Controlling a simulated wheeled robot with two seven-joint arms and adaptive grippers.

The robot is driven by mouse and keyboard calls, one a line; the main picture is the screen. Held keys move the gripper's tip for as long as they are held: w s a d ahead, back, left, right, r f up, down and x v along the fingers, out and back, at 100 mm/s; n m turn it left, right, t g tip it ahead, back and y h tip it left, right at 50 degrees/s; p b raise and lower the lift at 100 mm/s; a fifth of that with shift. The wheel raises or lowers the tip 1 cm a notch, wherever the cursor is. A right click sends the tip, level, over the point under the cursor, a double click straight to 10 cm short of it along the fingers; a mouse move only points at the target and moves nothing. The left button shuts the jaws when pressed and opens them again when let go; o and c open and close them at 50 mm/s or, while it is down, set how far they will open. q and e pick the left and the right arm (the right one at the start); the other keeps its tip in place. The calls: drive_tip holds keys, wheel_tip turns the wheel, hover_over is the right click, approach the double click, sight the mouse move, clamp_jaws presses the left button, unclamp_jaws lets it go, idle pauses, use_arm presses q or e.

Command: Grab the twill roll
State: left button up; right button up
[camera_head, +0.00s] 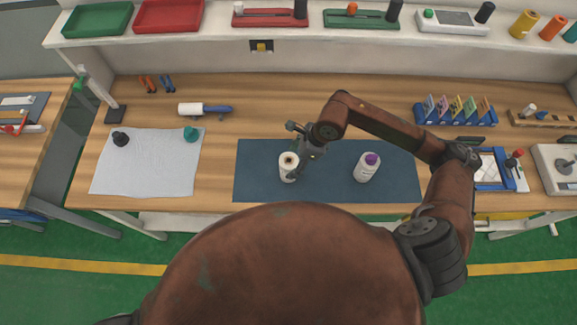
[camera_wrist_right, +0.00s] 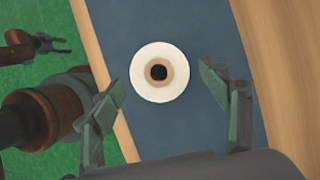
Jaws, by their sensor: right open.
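The twill roll, a white roll with a tan and dark core (camera_head: 288,172), stands upright on the blue mat (camera_head: 330,190). In the right wrist view the roll (camera_wrist_right: 143,85) shows from above, between and beyond the fingertips. My right gripper (camera_head: 300,150) is open and empty, right at the roll in the head view; whether a finger touches it I cannot tell. My left gripper (camera_wrist_right: 55,43) shows small at the upper left of the right wrist view, over the green floor, too small to read. It is not in the head view.
A white bottle with a purple cap (camera_head: 367,170) stands on the mat to the right. A white cloth (camera_head: 150,165) with a black and a teal item lies left. A blue rack (camera_head: 455,117) stands behind right. The mat between roll and bottle is clear.

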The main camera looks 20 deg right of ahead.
drive_tip(key=shift+x, duration=1.9)
drive_tip(key=shift+w+d, duration=0.1)
drive_tip(key=shift+c, duration=0.5)
drive_tip(key=c, duration=1.4)
